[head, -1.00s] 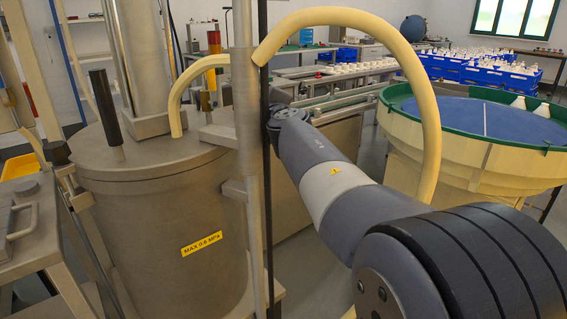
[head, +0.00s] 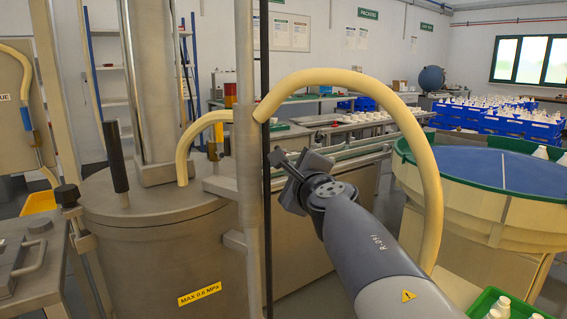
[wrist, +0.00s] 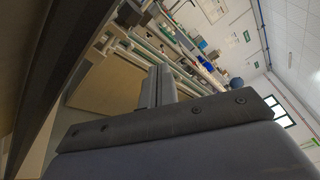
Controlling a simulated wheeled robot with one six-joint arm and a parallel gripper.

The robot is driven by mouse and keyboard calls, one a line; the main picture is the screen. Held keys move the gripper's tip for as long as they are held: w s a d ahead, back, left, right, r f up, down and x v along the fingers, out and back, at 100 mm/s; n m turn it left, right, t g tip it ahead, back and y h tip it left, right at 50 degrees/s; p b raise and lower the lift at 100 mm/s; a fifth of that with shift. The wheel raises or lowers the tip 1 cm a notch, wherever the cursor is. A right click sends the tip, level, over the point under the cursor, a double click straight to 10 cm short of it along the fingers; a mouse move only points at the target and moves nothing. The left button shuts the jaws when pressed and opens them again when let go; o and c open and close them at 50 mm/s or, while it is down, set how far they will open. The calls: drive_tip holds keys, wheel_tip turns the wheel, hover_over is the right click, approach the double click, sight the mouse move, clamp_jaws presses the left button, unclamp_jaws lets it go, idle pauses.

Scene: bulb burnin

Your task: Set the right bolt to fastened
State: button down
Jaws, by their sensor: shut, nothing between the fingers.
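The steel tank (head: 170,265) with its flat lid (head: 150,205) stands at the left in the head view. A black-knobbed bolt-like fitting (head: 67,194) sits at the lid's left edge. I cannot make out a right bolt for certain; the upright steel post hides part of the lid's right side. My gripper (head: 279,168) is in the air just right of the post and apart from the tank. In the wrist view its fingers (wrist: 157,85) are together and hold nothing.
The steel post (head: 248,150) and a thin black rod stand between tank and gripper. A cream hose (head: 432,170) arches over my arm. A bowl feeder (head: 480,210) stands at the right, with a green crate of white bottles (head: 500,306) below. A conveyor (head: 340,160) lies behind.

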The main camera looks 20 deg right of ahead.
drive_tip(key=shift+s, duration=0.95)
